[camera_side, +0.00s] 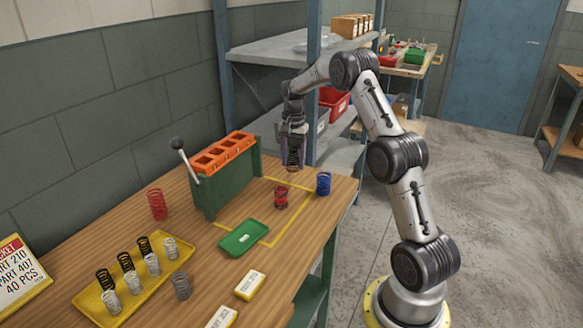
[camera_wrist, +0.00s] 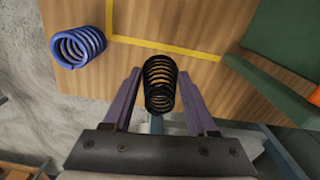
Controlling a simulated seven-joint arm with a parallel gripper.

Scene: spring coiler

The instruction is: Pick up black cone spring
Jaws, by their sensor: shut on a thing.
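The black cone spring (camera_wrist: 160,82) is between the two purple fingers of my gripper (camera_wrist: 160,92) in the wrist view. My gripper is shut on it. In the side view my gripper (camera_side: 292,146) points down near the far right end of the bench. The held spring shows dark at its fingertips (camera_side: 292,162) and appears to be above the wood, behind the small red piece.
A blue spring (camera_side: 323,183) and a small red piece (camera_side: 281,198) stand close by. The green coiler (camera_side: 228,184) with an orange top is left of my gripper. A green tray (camera_side: 244,238) and a yellow tray (camera_side: 172,264) with several springs lie nearer.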

